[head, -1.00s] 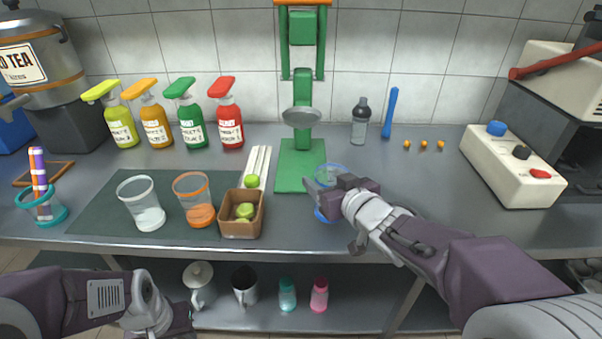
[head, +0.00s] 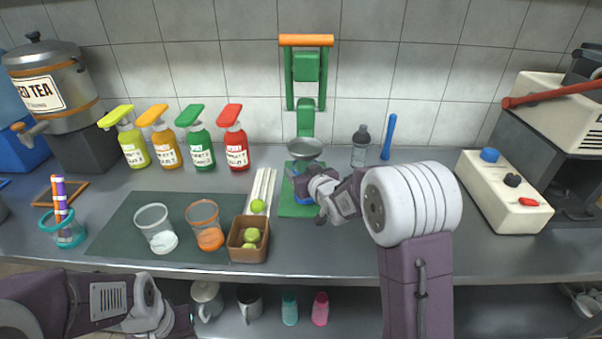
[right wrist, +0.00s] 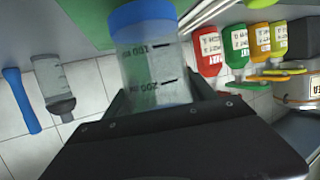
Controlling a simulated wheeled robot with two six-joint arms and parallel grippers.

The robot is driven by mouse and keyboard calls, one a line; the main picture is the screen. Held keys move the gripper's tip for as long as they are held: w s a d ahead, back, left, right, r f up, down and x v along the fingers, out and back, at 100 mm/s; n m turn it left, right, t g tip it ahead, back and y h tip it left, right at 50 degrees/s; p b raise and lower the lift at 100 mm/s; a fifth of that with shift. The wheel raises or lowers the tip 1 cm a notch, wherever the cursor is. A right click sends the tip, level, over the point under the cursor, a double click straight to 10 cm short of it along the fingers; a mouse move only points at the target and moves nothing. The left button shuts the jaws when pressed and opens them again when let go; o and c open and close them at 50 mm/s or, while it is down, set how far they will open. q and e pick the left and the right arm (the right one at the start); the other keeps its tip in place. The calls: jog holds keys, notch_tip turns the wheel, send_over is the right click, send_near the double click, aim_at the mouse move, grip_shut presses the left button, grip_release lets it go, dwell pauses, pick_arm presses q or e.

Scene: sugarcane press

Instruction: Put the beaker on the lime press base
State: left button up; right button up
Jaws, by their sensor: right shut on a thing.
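The lime press (head: 306,70) is green with an orange handle and a grey bowl (head: 305,149). Its flat green base (head: 297,209) lies on the counter below the bowl. My right gripper (head: 308,186) is shut on the clear beaker, whose blue end and markings show in the right wrist view (right wrist: 150,60). In the head view the gripper hides most of the beaker, which is over the green base and below the bowl. I cannot tell whether it touches the base. My left gripper (head: 182,322) is low at the left, its jaws unclear.
A brown box of limes (head: 248,252), an orange-rimmed cup (head: 206,236) and a clear cup (head: 156,240) stand left of the base. Several sauce bottles (head: 235,148) line the back. A grey-topped bottle (head: 361,150) stands right of the press.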

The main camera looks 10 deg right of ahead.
jog(key=shift+w+f, duration=0.6)
jog(key=shift+f, duration=0.05)
jog(key=shift+f+b, duration=0.3)
jog(key=shift+s+r, duration=0.1)
jog(key=shift+r, duration=0.05)
jog(key=shift+f, duration=0.25)
jog(key=o, duration=1.4)
jog(key=shift+r, duration=0.1)
